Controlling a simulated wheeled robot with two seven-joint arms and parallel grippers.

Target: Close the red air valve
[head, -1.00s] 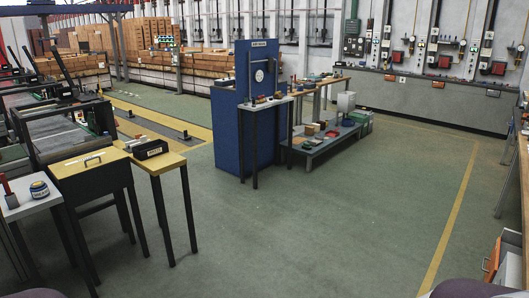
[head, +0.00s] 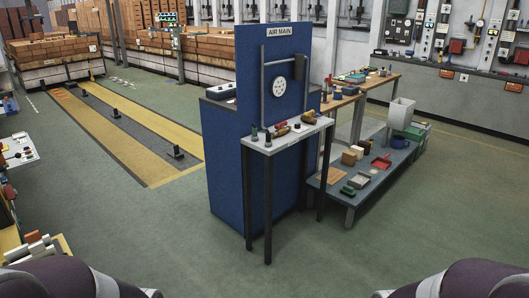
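A blue cabinet with a tall back panel (head: 222,155) stands in the middle of the head view under an "AIR MAIN" sign (head: 281,30). A grey pipe frame (head: 263,95) and a round whitish dial (head: 279,87) are on its front. I cannot make out a red valve on it at this size. A narrow grey shelf table (head: 318,125) stands against the cabinet's front and holds small dark and brown items. Neither gripper shows; only parts of my arms are at the bottom corners, well short of the cabinet.
A low grey bench (head: 335,190) with boxes and small parts stands right of the cabinet, beside a wooden-topped table (head: 372,85). A yellow-edged floor track (head: 125,130) lies to the left. The green floor in front of the cabinet is clear.

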